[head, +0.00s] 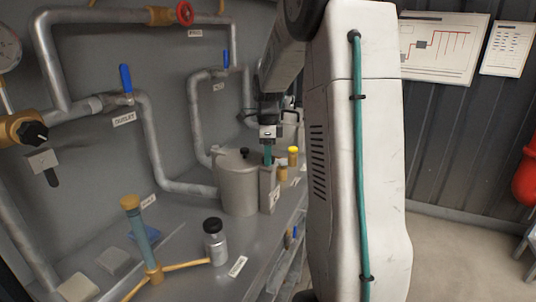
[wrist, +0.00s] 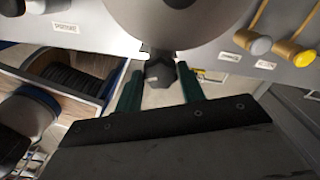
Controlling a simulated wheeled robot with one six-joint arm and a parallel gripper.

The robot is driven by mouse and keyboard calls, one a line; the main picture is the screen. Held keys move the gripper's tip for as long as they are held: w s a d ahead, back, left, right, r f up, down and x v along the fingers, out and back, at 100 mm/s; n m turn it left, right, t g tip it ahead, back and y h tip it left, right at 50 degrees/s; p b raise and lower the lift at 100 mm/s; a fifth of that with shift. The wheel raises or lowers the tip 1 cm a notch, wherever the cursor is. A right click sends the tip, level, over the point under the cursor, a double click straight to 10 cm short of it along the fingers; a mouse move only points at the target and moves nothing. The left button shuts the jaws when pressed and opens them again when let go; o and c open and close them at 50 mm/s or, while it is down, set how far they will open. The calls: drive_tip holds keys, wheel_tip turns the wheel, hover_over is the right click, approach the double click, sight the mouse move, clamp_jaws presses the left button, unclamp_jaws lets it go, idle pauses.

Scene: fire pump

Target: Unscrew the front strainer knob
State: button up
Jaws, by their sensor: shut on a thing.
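The strainer (head: 238,188) is a grey metal pot on the grey bench, with a black knob (head: 244,152) on its lid. Its round grey lid also shows at the top of the wrist view (wrist: 200,22). The front strainer knob (wrist: 159,73) is a dark faceted knob at the lid's near edge, between my two green fingers in the wrist view. My gripper (wrist: 159,88) is shut on it. In the head view my gripper (head: 268,154) points down at the strainer's right side, and the front knob is hidden there.
Grey pipes with blue-handled valves (head: 126,78) run behind the strainer. A dark-lidded jar (head: 215,242) and a brass-footed stand (head: 147,240) are on the bench at left. Yellow-capped (head: 293,154) and brass fittings are close right of my gripper. An open drawer (wrist: 75,70) is below.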

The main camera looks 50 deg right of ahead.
drive_tip(key=n, duration=0.5)
drive_tip(key=shift+n, duration=0.3)
drive_tip(key=n, duration=0.5)
drive_tip(key=shift+n, duration=0.3)
drive_tip(key=o, duration=1)
drive_tip(key=shift+r, duration=3.95)
